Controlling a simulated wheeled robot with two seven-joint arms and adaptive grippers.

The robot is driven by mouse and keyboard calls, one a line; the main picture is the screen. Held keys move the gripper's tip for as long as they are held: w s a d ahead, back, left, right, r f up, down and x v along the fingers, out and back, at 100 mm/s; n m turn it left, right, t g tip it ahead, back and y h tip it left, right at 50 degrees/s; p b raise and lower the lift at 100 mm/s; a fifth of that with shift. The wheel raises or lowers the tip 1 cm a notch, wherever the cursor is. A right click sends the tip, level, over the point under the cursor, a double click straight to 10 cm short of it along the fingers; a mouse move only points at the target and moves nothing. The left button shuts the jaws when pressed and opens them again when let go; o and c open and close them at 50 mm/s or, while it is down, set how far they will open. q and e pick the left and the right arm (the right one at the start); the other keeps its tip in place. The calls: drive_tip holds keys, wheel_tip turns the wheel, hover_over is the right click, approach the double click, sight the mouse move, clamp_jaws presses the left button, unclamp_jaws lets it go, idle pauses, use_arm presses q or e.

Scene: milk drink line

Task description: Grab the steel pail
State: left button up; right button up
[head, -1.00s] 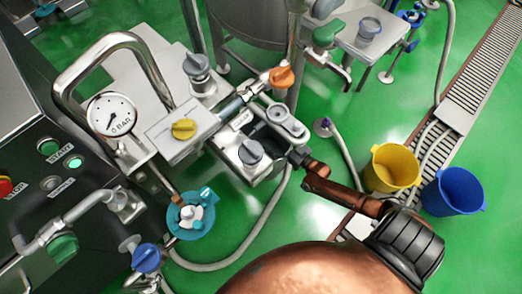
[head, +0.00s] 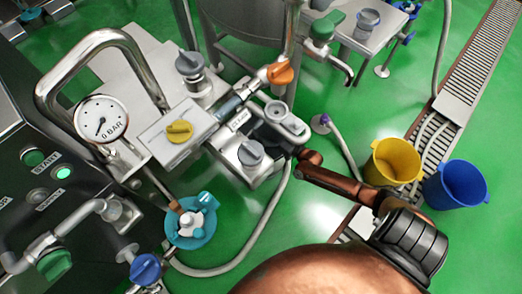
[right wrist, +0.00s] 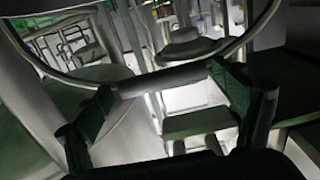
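I cannot make out a steel pail for sure. A small grey cup-shaped thing (head: 367,23) stands on the pale side table at the top of the head view; I cannot tell if it is the pail. My right gripper (head: 280,137) is small and mostly hidden beyond my copper forearm, near the valve block. In the right wrist view my right gripper (right wrist: 162,84) has its two dark green fingers spread well apart. A dark bar (right wrist: 160,79) spans the gap between the fingertips; I cannot tell whether they touch it. My left gripper is out of view.
A yellow pail (head: 393,162) and a blue pail (head: 455,185) stand on the floor by the drain grate (head: 480,70). A valve block with a pressure gauge (head: 101,119) and coloured knobs fills the left and middle. A pale hose (head: 255,235) curves across the green floor.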

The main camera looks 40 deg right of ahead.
clamp_jaws()
idle(1.0)
idle(0.7)
drive_tip(key=shift+w+r, duration=0.25)
drive_tip(key=shift+r, duration=0.25)
drive_tip(key=shift+s+f, duration=0.1)
drive_tip(key=shift+f, duration=0.05)
